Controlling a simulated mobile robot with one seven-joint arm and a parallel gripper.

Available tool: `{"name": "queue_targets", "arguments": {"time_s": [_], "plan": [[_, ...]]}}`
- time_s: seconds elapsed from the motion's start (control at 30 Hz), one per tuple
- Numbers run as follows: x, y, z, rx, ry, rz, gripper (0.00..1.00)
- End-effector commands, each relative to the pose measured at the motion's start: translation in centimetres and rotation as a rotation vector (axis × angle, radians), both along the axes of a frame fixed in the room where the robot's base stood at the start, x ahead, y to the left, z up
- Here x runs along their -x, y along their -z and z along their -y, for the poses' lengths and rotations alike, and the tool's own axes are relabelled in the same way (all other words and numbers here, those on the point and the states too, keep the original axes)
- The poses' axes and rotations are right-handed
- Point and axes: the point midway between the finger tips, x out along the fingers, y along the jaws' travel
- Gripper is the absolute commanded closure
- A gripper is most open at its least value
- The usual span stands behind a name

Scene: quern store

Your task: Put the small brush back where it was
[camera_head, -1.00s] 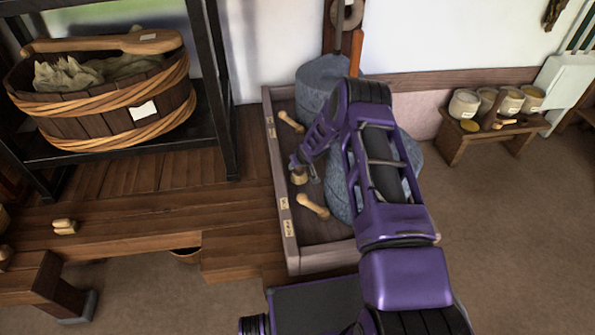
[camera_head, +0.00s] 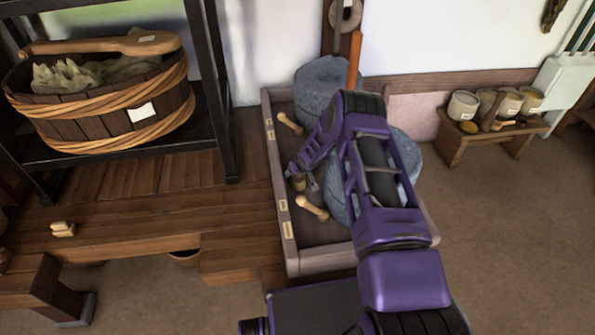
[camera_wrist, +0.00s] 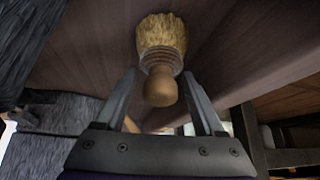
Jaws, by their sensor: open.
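The small brush (camera_wrist: 161,50) has pale straw bristles and a turned wooden knob handle. In the wrist view its bristles are at the dark wooden surface and its knob points towards me, between the two fingers of my gripper (camera_wrist: 165,88). The fingers are spread, with a gap on each side of the knob. In the head view the brush (camera_head: 299,184) is small and partly hidden by my gripper (camera_head: 305,178). It is inside the wooden tray (camera_head: 284,215), near its left wall, between two wooden pestle-like pieces. Exact contact with the tray floor is hard to tell.
One wooden piece (camera_head: 312,207) lies in front of the brush, another (camera_head: 290,123) behind. Grey round stones (camera_head: 325,85) fill the tray's right and back. Small labels sit on the tray's left rim. A bench with pots (camera_head: 490,127) stands at right; open floor lies before it.

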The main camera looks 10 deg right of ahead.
Motion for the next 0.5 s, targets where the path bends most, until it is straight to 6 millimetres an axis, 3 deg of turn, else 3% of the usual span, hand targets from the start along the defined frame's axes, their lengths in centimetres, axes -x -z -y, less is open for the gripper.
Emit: {"name": "queue_targets", "arguments": {"time_s": [0.17,0.5], "plan": [[0.6,-1.6,0.1,0.001,-0.002,0.0,0.29],[4.1,-7.2,0.9,0.001,-0.001,0.0,0.29]]}}
